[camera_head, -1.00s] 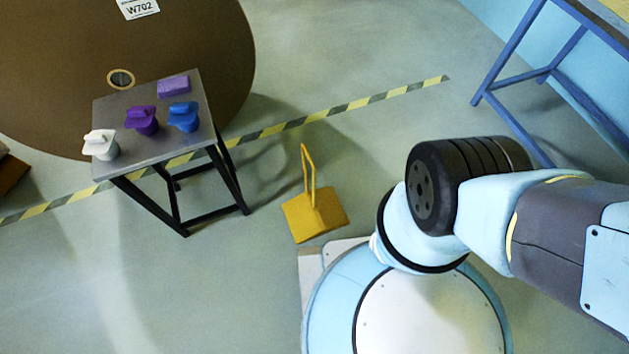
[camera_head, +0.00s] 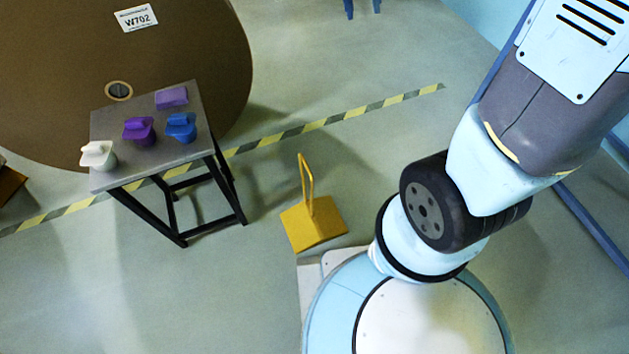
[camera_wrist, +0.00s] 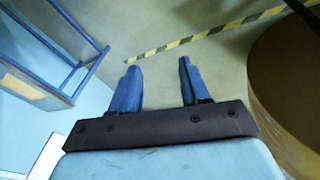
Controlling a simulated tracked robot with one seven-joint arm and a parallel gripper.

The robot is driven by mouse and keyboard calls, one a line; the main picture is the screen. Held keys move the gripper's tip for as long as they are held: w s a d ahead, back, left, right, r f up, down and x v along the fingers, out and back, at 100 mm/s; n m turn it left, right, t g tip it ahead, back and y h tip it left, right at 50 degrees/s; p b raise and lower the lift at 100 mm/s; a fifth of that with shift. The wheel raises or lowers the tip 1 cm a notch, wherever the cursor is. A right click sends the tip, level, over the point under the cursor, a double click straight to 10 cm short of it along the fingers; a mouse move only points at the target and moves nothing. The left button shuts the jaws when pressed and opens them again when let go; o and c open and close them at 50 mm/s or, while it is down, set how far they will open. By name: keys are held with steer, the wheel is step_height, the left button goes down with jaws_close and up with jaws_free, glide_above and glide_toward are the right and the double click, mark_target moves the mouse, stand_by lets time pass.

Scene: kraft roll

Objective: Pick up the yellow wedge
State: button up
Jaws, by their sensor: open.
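The yellow wedge (camera_head: 313,222) stands on the floor in the head view, just in front of my base. It has a sloped block body and a tall upright loop handle (camera_head: 306,176). Nothing touches it. My gripper (camera_wrist: 160,78) shows in the wrist view with its two blue fingers apart and only floor between them. The wedge is not in the wrist view. In the head view my arm is to the right of the wedge, and my gripper is outside that picture.
A small table (camera_head: 186,152) left of the wedge bears white, purple and blue items. A large brown roll (camera_head: 200,50) lies behind it. A striped floor line (camera_head: 330,120) crosses the room. A blue frame (camera_wrist: 84,65) stands left in the wrist view. Floor around the wedge is mostly clear.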

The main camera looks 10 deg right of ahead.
steer(key=w+a+f+h, duration=0.1)
steer(key=w+a+f, duration=0.2)
steer(key=f, duration=0.3)
steer(key=w+a+f, duration=0.2)
steer(key=a+f, duration=0.1)
steer(key=f, duration=0.2)
steer(key=n+h, duration=0.3)
steer(key=n, duration=0.1)
glide_toward(308, 171)
steer(key=shift+g, duration=0.3)
steer(key=shift+w+x, duration=0.2)
steer(key=shift+x, duration=6.1)
steer(key=shift+c, duration=0.2)
jaws_close()
